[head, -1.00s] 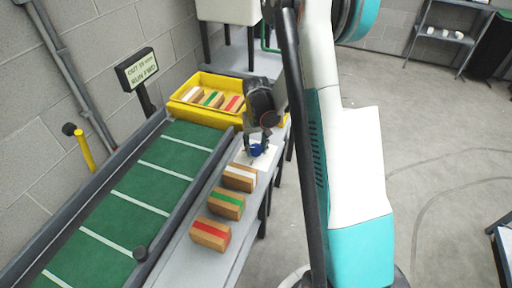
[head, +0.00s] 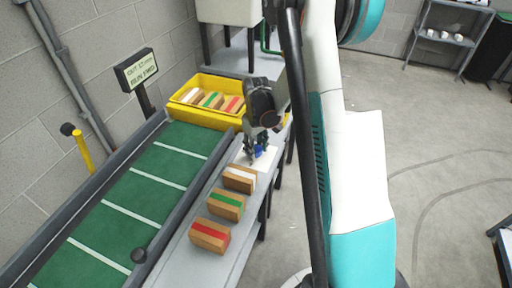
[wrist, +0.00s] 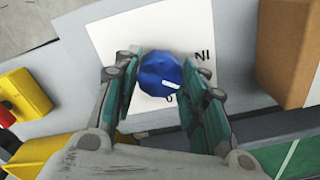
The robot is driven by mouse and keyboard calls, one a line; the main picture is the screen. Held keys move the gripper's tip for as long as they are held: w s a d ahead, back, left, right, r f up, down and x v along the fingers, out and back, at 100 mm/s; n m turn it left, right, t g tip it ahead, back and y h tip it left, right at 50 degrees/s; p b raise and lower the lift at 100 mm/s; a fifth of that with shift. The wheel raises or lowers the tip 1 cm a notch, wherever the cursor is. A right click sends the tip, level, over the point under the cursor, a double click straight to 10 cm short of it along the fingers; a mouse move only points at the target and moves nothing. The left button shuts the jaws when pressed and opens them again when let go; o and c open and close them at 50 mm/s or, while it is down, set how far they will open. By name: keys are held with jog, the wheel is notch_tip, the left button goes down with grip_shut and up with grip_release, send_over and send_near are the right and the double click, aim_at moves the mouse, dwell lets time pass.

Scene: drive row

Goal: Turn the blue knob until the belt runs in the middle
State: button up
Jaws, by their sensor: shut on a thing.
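The blue knob (wrist: 158,72) sits on a white plate (wrist: 112,38) with dark lettering. My gripper (wrist: 160,88) has one finger on each side of the knob and is shut on it. The knob's white mark points to the lower right in the wrist view. In the head view my gripper (head: 256,152) is over the plate beside the conveyor, mostly hiding the knob. The green belt (head: 137,190) with white cross lines lies between dark side rails. The display (head: 136,69) reads OUT with a number too blurred to read, and RUN FWD below.
Three wooden blocks, with white (head: 240,178), green (head: 227,204) and red (head: 210,235) stripes, stand on the grey ledge near the knob. A yellow bin (head: 208,116) with similar blocks is at the belt's far end. A yellow post (head: 82,150) stands left.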

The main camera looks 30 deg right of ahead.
jog(key=o, duration=1.1)
jog(key=shift+c, duration=0.2)
notch_tip(320, 180, up, 12)
dwell(0.3)
